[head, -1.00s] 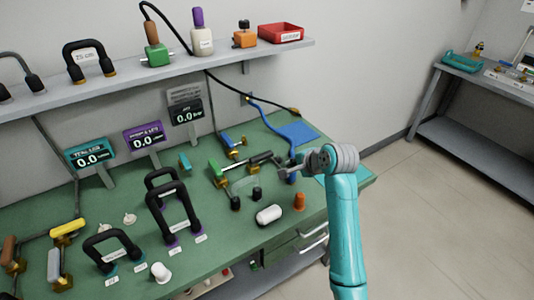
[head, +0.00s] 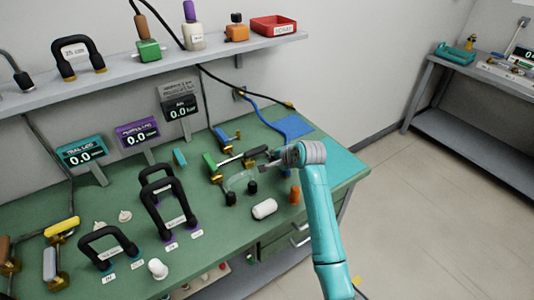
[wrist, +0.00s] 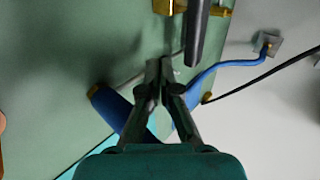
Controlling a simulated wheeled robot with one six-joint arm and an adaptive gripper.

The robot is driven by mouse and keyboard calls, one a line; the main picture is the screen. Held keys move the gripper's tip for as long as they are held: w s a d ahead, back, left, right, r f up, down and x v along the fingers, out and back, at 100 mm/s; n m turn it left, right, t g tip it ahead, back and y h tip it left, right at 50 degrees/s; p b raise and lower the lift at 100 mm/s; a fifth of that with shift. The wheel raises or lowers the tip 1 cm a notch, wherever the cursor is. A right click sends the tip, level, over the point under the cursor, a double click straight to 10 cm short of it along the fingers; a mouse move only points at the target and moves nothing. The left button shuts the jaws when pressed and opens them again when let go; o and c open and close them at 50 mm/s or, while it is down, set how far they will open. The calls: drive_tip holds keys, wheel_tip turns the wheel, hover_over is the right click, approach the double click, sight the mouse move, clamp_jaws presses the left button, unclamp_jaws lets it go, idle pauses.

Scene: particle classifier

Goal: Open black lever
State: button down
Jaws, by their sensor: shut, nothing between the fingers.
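The black lever (head: 256,152) sits on the valve piping on the green bench, right of the green lever (head: 209,163) and the blue lever (head: 221,136). In the wrist view a dark bar (wrist: 197,35), seemingly the black lever, comes in from the top beside brass fittings (wrist: 170,7). My gripper (head: 264,168) is just right of and in front of the black lever in the head view. In the wrist view its fingers (wrist: 160,68) are together and empty, left of and below the dark bar. I cannot tell whether they touch it.
A white cylinder (head: 264,209) and an orange piece (head: 295,194) stand near the bench's front edge. Black handles (head: 168,205) fill the middle. A blue hose (wrist: 215,68) runs at the wall, and a blue part (wrist: 115,105) lies behind my fingers.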

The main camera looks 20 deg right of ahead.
sight(256, 153)
drive_tip(key=shift+w+a+f, duration=0.1)
drive_tip(key=shift+w+a, duration=0.1)
drive_tip(key=shift+w, duration=0.45)
drive_tip(key=shift+w+a+r, duration=0.1)
drive_tip(key=shift+w+a, duration=0.15)
drive_tip(key=shift+w, duration=0.45)
drive_tip(key=shift+w+a+f, duration=0.1)
drive_tip(key=shift+w+a, duration=0.1)
drive_tip(key=shift+w, duration=0.45)
